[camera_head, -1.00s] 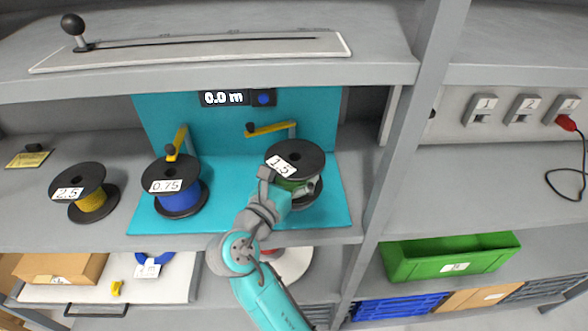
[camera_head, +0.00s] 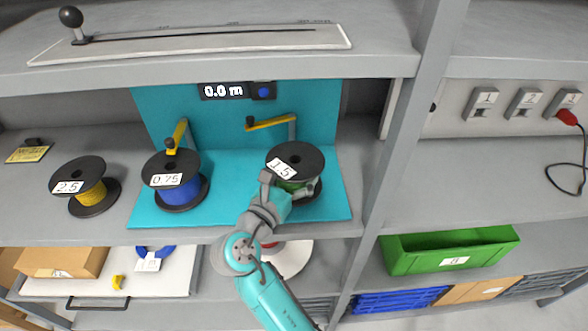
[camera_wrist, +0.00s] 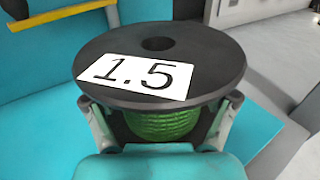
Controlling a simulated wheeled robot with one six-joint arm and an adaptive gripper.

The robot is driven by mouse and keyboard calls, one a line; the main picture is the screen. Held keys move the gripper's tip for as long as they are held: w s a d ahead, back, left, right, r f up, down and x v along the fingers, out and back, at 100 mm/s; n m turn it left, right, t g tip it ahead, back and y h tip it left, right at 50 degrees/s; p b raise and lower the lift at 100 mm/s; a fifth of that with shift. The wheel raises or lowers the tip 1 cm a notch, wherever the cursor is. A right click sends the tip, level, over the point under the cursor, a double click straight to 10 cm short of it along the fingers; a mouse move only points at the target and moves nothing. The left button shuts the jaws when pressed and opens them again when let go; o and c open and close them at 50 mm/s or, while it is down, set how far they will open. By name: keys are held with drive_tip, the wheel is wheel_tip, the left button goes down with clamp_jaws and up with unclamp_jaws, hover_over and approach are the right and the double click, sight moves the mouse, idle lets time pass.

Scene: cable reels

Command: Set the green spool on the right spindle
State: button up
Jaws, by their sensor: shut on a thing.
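The green spool (camera_head: 296,160) has black flanges, green wire and a "1.5" label. It is at the right side of the teal stand (camera_head: 232,200), in front of the right yellow crank (camera_head: 270,123). My gripper (camera_head: 289,187) is shut on it from the front. In the wrist view the spool (camera_wrist: 160,60) is upright, and the fingers of my gripper (camera_wrist: 160,122) grip both sides of the green wire under the top flange. The right spindle is hidden by the spool; I cannot tell whether the spool is seated on it.
A blue spool (camera_head: 178,187) labelled 0.75 stands on the stand's left side, and a yellow spool (camera_head: 90,193) labelled 2.5 on the shelf further left. A grey upright post (camera_head: 400,130) is to the right. The shelf beyond it has free room.

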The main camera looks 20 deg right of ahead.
drive_tip(key=o, duration=1.6)
drive_tip(key=shift+s+a, duration=0.1)
drive_tip(key=shift+v, duration=4.35)
